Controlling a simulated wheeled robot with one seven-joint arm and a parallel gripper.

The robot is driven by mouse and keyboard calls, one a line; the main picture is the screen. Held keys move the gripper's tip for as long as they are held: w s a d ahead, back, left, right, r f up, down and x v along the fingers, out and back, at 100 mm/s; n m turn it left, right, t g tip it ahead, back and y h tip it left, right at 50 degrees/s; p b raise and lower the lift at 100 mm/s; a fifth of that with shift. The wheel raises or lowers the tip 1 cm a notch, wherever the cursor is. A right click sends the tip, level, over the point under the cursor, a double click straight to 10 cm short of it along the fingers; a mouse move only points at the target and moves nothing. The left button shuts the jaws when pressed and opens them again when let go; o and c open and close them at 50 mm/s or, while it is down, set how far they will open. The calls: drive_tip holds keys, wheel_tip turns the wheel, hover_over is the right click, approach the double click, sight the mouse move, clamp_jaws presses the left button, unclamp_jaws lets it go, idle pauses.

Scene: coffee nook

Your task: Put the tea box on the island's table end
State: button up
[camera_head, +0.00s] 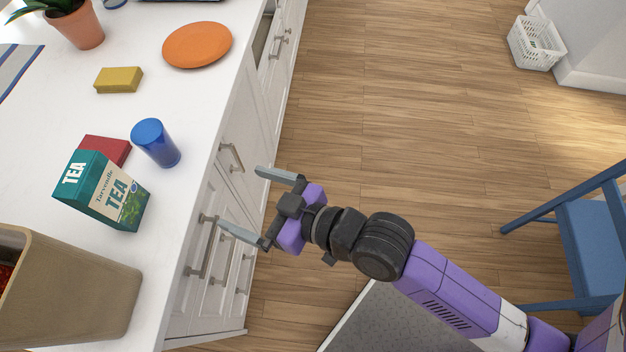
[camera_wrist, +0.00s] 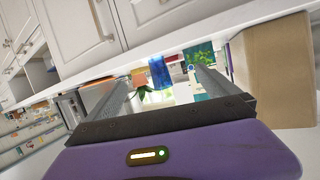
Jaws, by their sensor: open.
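The tea box (camera_head: 112,195) is a teal and cream carton with "TEA" printed on it. It stands on the white counter near its right edge in the head view. In the wrist view part of it (camera_wrist: 198,56) shows near the right finger, partly hidden. My gripper (camera_head: 247,204) is open and empty, off the counter's edge to the right of the tea box, with its fingers toward the counter. The white counter (camera_head: 195,135) has drawers below. I cannot tell which part of it is the island's table end.
A blue cylinder (camera_head: 156,143) and a red box (camera_head: 106,150) stand close to the tea box. A tan bin (camera_head: 85,295) is in front. A yellow block (camera_head: 118,80), an orange plate (camera_head: 197,45) and a potted plant (camera_head: 77,27) lie farther back. A blue chair (camera_head: 585,240) is at right.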

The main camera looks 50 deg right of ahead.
drive_tip(key=s+d+r+m+h, duration=0.1)
drive_tip(key=s+d+h, duration=0.1)
drive_tip(key=s, duration=0.8)
drive_tip(key=s+d+r+m+h, duration=0.1)
drive_tip(key=s+d, duration=0.4)
drive_tip(key=s, duration=0.6)
drive_tip(key=shift+d+r+t+h, duration=0.3)
drive_tip(key=shift+r+t+h, duration=0.1)
drive_tip(key=shift+r, duration=0.1)
drive_tip(key=shift+c, duration=0.2)
